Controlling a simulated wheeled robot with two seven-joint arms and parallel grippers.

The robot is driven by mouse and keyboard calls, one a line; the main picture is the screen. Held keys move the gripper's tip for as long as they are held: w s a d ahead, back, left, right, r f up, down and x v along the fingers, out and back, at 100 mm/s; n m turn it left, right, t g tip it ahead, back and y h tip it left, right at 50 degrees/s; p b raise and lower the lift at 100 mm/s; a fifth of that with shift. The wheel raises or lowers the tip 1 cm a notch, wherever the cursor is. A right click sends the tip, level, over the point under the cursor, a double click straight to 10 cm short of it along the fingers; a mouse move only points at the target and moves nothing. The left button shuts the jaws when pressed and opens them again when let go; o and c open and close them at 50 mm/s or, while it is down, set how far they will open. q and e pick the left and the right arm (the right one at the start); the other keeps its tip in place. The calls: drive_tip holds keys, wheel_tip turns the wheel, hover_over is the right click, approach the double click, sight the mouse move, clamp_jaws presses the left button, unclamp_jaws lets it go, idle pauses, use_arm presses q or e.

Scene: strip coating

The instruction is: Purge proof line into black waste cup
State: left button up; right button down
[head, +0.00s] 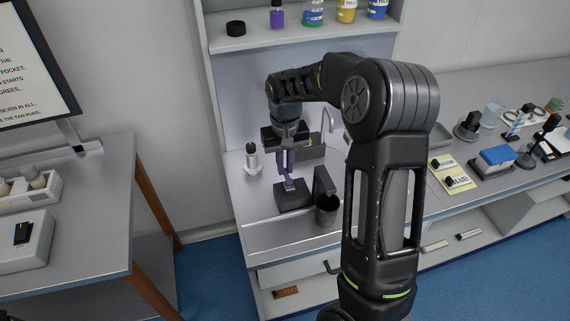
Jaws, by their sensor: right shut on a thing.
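The black waste cup (327,211) stands upright at the front edge of the bench, just right of a dark block-shaped device (294,196). The cup's open top faces up, and its inside looks dark. My right gripper (288,171) points down above the device, to the left of the cup. It is shut on a small purple thing (290,185) at the top of the device. Whether that thing touches the device cannot be told. I cannot make out a proof line. My left gripper is not in view.
A white-and-black stand (253,159) is left of the gripper, and a curved tap (327,121) is behind. The shelf above holds a black lid (235,28) and several coloured bottles. A blue box (496,158) and labelled yellow cards (453,175) lie on the right bench.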

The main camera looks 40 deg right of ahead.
drive_tip(key=shift+d, duration=0.1)
idle(0.3)
drive_tip(key=m, duration=0.3)
drive_tip(key=s+d+m, duration=0.1)
drive_tip(key=m, duration=0.2)
drive_tip(key=s+d+m, duration=0.1)
drive_tip(key=m, duration=0.1)
drive_tip(key=shift+m, duration=0.4)
drive_tip(key=m, duration=0.2)
drive_tip(key=s+m, duration=0.1)
drive_tip(key=m, duration=0.1)
drive_tip(key=shift+s+d+r+p, duration=0.1)
drive_tip(key=shift+s+d+p, duration=0.1)
drive_tip(key=shift+p, duration=0.15)
drive_tip(key=m, duration=0.2)
drive_tip(key=s+m+p, duration=0.1)
drive_tip(key=m, duration=0.1)
drive_tip(key=shift+s+p, duration=0.1)
drive_tip(key=shift+p, duration=0.2)
drive_tip(key=shift+s+a+m, duration=0.1)
drive_tip(key=shift+s+m, duration=0.05)
drive_tip(key=shift+m, duration=0.45)
drive_tip(key=c, duration=1.5)
unclamp_jaws()
